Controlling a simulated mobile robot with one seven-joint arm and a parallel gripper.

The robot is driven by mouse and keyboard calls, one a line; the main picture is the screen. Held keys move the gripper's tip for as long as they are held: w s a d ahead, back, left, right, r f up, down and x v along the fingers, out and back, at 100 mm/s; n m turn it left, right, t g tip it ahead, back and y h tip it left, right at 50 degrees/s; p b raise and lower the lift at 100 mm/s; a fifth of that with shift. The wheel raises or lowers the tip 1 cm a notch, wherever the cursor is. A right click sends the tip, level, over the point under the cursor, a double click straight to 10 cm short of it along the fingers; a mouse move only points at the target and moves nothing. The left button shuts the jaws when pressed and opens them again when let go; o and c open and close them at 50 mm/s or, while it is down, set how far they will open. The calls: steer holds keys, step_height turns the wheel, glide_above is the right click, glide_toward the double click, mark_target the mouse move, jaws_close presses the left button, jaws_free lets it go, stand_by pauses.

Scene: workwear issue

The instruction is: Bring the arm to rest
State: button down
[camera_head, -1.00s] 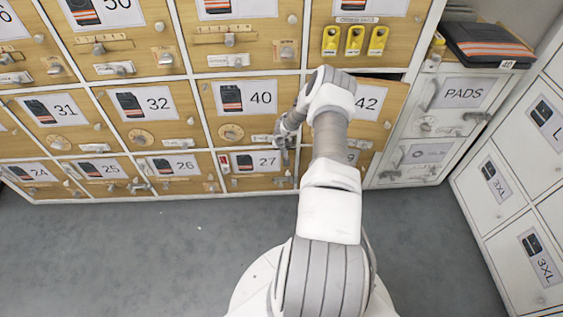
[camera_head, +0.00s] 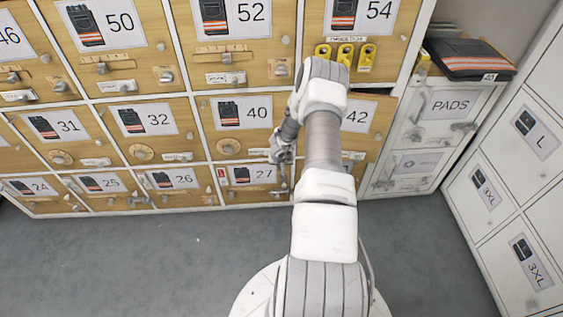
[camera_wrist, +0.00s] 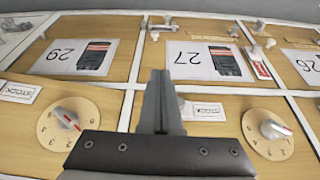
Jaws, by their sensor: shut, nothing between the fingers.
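My gripper (camera_head: 284,160) hangs at the end of my bent arm, in front of the locker wall near the doors marked 40 and 27. In the wrist view my gripper (camera_wrist: 160,100) has its fingers together, with nothing between them. The door marked 27 (camera_wrist: 243,85) is in front of it in that view, and the door marked 29 (camera_wrist: 40,88) is to the left. I cannot tell the exact gap between the fingers and the doors.
The door marked 42 (camera_head: 368,135) stands slightly ajar, partly behind my arm. A folded dark garment (camera_head: 467,58) lies on the PADS cabinet (camera_head: 447,104). White lockers (camera_head: 536,180) stand at right. Grey floor (camera_head: 140,260) is clear.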

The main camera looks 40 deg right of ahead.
steer(key=shift+p+v, duration=0.3)
steer(key=shift+v, duration=1.45)
steer(key=w+a+r+n+t+y, duration=0.15)
steer(key=w+a+r, duration=0.25)
steer(key=r, duration=0.6)
steer(key=w+a+r+n+t, duration=0.15)
steer(key=w+a+r, duration=0.25)
steer(key=r, duration=0.6)
steer(key=s+a+r+n+y, duration=0.2)
steer(key=s+a+r, duration=0.1)
steer(key=a+r, duration=1.1)
steer(key=s+a+r+n, duration=0.2)
steer(key=s+a+r, duration=0.5)
steer(key=s+r, duration=0.6)
steer(key=s+a+r, duration=0.2)
steer(key=s, duration=1.4)
step_height(320, 180, up, 19)
steer(key=p, duration=1.8)
steer(key=shift+n+g+h, duration=0.3)
steer(key=shift+g+h, duration=0.05)
steer(key=shift+g, duration=0.05)
